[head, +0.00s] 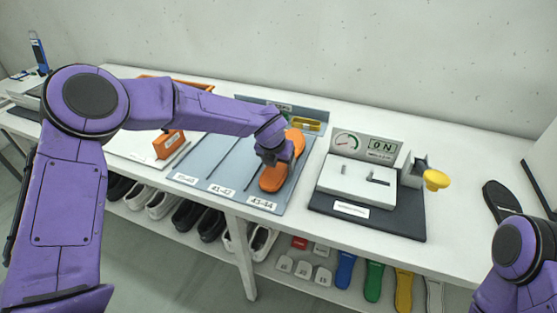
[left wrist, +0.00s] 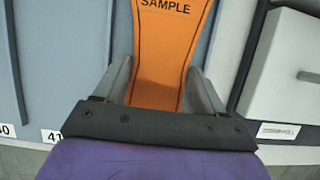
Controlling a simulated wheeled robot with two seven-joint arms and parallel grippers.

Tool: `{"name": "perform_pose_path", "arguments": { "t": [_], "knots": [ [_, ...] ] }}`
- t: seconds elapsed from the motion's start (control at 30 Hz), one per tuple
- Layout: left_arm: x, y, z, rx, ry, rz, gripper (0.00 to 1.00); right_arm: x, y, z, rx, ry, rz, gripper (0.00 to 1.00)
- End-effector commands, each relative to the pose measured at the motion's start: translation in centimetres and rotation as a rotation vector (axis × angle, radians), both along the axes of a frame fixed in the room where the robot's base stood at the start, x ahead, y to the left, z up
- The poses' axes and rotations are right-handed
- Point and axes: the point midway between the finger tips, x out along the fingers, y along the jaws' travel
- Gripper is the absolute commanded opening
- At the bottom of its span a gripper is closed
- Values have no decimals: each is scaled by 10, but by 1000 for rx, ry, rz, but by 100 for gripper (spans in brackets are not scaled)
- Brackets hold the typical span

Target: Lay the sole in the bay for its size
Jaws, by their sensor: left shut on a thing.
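An orange sole (head: 273,181) lies lengthwise in or just over the right-hand bay of the blue-grey sorting tray (head: 205,162), the bay labelled 43-44 (head: 262,203). I cannot tell if it touches the bay floor. My left gripper (head: 280,154) is shut on the sole's narrow middle from above and hides part of it. In the left wrist view the sole (left wrist: 168,55) carries the word SAMPLE and sits between both fingers. The bays labelled 41-42 (head: 221,189) and, further left, a partly hidden label look empty. My right gripper is out of view.
A machine (head: 357,181) with a dial, an ON display and a yellow knob (head: 436,180) stands right of the tray. An orange block (head: 169,145) stands on a white board to the left. A black sole (head: 501,200) lies at the far right.

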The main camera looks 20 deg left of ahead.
Motion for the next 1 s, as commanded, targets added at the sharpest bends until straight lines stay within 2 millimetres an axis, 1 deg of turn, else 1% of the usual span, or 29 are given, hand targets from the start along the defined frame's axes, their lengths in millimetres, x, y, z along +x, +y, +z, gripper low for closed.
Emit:
{"name": "perform_pose_path", "arguments": {
  "t": [0.23, 0.27, 0.3, 0.33, 0.57, 0.67, 0.77, 0.9, 1.0],
  "knots": [
    [1, 0, 0, 0, -1, 0, 31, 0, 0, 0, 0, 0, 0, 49],
    [1, 0, 0, -1, -1, 0, 76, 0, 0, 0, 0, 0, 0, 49],
    [1, 0, 0, -1, -1, 0, 90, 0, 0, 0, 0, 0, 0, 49],
    [0, 0, 0, 0, -1, 0, 99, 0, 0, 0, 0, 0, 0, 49],
    [0, 0, 0, 0, 0, 0, 100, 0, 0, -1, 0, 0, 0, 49],
    [-4, 0, 8, -2, -1, 1, 100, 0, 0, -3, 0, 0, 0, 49],
    [-11, 0, 28, -3, -5, -1, 100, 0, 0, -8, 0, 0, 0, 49],
    [-25, 1, 60, -2, -6, 0, 100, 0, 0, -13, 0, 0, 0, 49],
    [-33, 1, 78, -2, -4, -1, 100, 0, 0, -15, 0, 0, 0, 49]
  ]
}}
